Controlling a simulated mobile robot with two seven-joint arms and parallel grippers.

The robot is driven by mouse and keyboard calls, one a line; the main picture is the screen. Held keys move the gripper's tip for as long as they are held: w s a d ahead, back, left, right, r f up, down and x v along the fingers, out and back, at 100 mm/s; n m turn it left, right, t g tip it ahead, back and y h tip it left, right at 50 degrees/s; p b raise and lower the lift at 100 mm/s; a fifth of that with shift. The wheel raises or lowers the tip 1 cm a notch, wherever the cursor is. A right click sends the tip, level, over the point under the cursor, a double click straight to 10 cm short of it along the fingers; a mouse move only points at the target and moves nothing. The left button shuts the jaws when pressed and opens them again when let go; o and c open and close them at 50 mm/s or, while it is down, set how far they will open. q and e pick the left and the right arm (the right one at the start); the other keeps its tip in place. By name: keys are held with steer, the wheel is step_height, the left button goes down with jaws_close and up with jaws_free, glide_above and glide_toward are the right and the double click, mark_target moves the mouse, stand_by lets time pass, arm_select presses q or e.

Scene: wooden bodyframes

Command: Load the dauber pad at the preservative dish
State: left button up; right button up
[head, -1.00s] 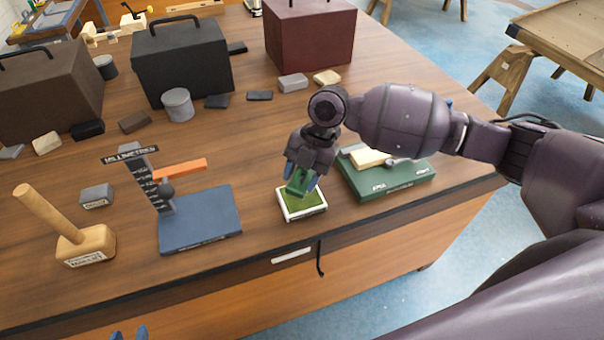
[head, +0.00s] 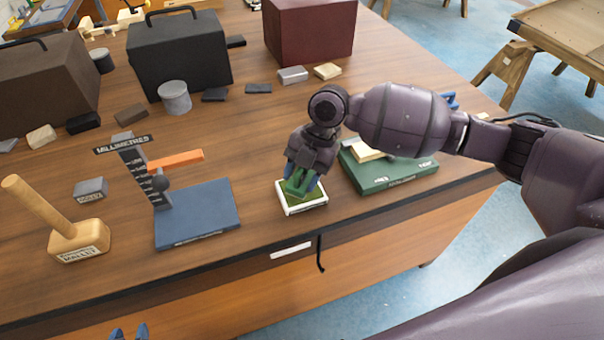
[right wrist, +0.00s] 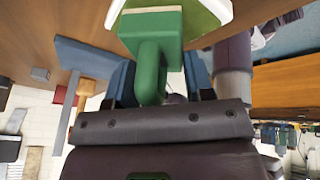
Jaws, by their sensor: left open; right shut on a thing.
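The preservative dish (head: 304,210) is a white square tray with a green inside, near the front edge of the bench; its white rim (right wrist: 224,8) also shows in the right wrist view. My right gripper (head: 304,180) is shut on the green dauber (head: 299,187) and holds it low over the dish. The dauber's green handle (right wrist: 149,72) and block stand between the fingers in the right wrist view. The pad's underside is hidden, so I cannot tell whether it touches the green surface. My left gripper (head: 129,334) is open, with only its blue fingertips showing at the bottom edge.
A blue base with a millimetre post (head: 198,216) and a wooden mallet (head: 78,238) stand left of the dish. A green box (head: 395,178) is close on the right, under my right arm. Dark cases (head: 180,55) and small blocks stand further back.

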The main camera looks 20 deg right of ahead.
steer(key=shift+f, duration=0.2)
stand_by(0.3)
steer(key=shift+f, duration=0.25)
stand_by(0.3)
stand_by(0.8)
steer(key=shift+f, duration=0.15)
stand_by(0.3)
